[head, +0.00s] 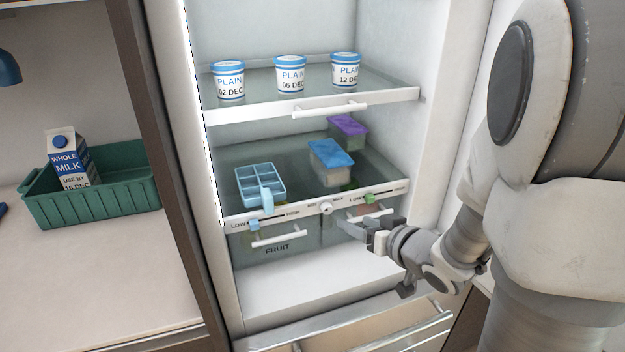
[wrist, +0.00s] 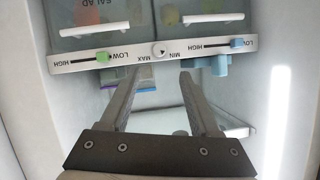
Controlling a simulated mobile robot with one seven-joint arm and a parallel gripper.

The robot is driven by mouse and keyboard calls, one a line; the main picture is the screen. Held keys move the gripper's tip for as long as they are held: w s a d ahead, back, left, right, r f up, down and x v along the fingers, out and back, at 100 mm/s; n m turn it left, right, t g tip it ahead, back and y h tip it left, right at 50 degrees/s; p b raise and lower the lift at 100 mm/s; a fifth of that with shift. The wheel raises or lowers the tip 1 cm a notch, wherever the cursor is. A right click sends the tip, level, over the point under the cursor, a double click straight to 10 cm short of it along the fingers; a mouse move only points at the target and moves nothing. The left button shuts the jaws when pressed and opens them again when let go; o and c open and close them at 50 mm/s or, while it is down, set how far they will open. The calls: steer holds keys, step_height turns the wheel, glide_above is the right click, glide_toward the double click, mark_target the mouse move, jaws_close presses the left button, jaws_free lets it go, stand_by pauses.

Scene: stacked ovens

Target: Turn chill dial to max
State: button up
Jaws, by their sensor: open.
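The chill dial (head: 326,207) is a small round white knob at the middle of the white strip on the fridge's lower shelf front. MIN is printed on its left and MAX on its right. In the wrist view the picture is upside down, and the dial (wrist: 161,49) sits between MAX on the left and MIN on the right. A small dark mark shows on it, but its exact direction is too small to tell. My gripper (head: 364,228) is open and empty, right of and below the dial. In the wrist view its fingertips (wrist: 160,75) straddle the dial's line, apart from it.
A green slider (head: 369,197) and a blue slider (head: 255,225) flank the dial. Drawers with white handles (head: 279,236) hang below. A blue ice tray (head: 261,187) and lidded tubs (head: 331,160) stand on the shelf above. The fridge's right wall (head: 440,130) is close to my arm.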

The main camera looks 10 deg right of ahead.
mark_target(329, 210)
steer(key=p+x, duration=0.2)
steer(key=x, duration=0.9)
steer(key=shift+w+f+p, duration=0.15)
steer(key=shift+w+p, duration=0.15)
steer(key=shift+w, duration=0.05)
jaws_close()
